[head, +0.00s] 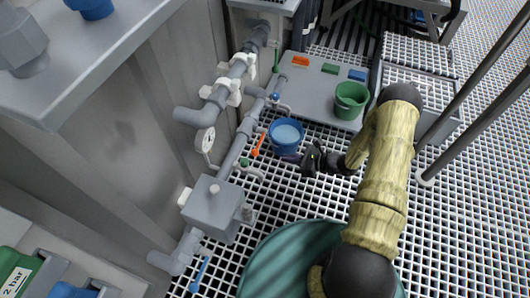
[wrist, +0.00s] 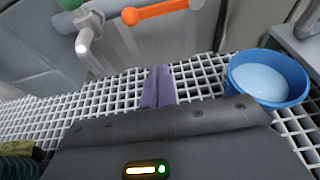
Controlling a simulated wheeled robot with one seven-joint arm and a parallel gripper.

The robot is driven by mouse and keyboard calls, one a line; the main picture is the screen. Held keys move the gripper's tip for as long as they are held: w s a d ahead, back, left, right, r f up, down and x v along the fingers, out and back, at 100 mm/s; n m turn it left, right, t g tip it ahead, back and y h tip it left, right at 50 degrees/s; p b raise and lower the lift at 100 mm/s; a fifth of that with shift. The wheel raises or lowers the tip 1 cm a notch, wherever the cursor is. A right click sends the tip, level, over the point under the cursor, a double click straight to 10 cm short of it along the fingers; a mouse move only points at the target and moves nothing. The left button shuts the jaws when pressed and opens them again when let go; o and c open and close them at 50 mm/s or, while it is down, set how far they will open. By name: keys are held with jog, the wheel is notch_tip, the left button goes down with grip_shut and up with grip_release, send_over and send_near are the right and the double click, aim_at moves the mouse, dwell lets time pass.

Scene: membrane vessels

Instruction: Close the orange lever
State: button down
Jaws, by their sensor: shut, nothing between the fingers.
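The orange lever (head: 259,143) is on the grey pipe run left of the blue bucket in the head view. It lies roughly along the pipe. In the wrist view the orange lever (wrist: 158,11) crosses the top edge, with its round knob end to the left. My gripper (head: 291,157) is to the right of the lever, just below the blue bucket, and apart from the lever. In the wrist view the purple fingers of my gripper (wrist: 158,70) are together and empty, pointing toward the pipe below the lever.
A blue bucket (head: 286,146) with pale contents stands close beside my gripper. A green bucket (head: 350,101) stands on a grey plate (head: 310,92). A grey valve box (head: 211,207), a gauge (head: 205,140) and a blue lever (head: 200,273) are on the pipework. Open grating lies below my gripper.

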aim_at(260, 142)
jog(key=f+b+x, duration=0.1)
jog(key=b+x, duration=0.5)
jog(key=x, duration=0.4)
jog(key=shift+r+b, duration=0.65)
jog(key=shift+r, duration=1.8)
